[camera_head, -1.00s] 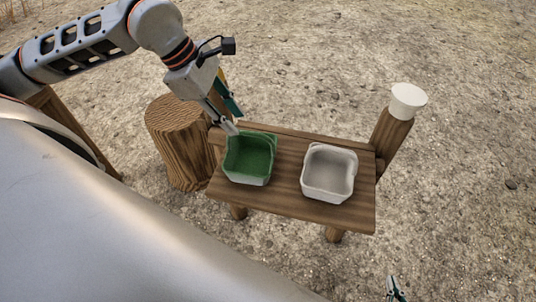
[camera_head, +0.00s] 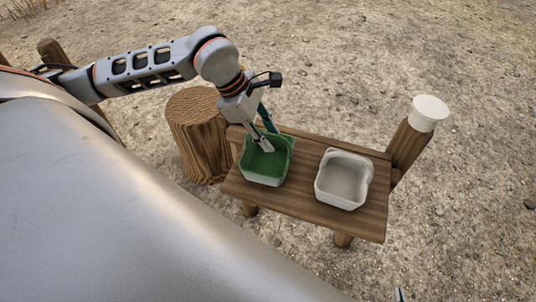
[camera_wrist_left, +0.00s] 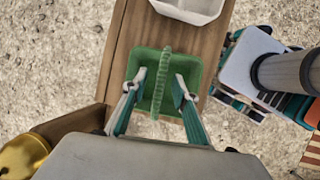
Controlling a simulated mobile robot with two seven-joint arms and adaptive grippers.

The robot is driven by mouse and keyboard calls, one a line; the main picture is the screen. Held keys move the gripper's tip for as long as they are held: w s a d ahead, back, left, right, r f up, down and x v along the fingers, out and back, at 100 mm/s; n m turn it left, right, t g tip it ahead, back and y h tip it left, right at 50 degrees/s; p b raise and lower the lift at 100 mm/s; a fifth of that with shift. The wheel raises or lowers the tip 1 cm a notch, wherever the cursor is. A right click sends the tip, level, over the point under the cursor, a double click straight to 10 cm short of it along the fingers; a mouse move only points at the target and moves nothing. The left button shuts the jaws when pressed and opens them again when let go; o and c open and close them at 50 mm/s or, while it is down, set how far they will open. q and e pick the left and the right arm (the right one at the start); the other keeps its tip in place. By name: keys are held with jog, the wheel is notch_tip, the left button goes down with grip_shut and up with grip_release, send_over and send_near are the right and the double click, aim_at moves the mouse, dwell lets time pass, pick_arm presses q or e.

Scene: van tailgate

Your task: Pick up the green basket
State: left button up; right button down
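The green basket (camera_head: 264,172) stands upright on the left part of the wooden bench, its inside dark green and its outer wall pale in the head view. My left gripper (camera_head: 265,145) points down into the basket's opening, near its far side. In the left wrist view the basket (camera_wrist_left: 190,65) lies below the open fingers (camera_wrist_left: 158,88). A green ribbed strip, seemingly the basket's handle (camera_wrist_left: 160,75), runs between the fingers, with a gap on both sides. Only a sliver of my right gripper (camera_head: 400,295) shows at the bottom edge.
A white basket (camera_head: 343,180) stands on the bench (camera_head: 300,200), right of the green one. A wooden stump (camera_head: 200,135) is close to the bench's left end. A post with a white top (camera_head: 429,112) rises at the right end. Gravelly ground surrounds them.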

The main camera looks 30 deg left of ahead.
pick_arm(q)
grip_shut()
jog(key=shift+r, duration=0.2)
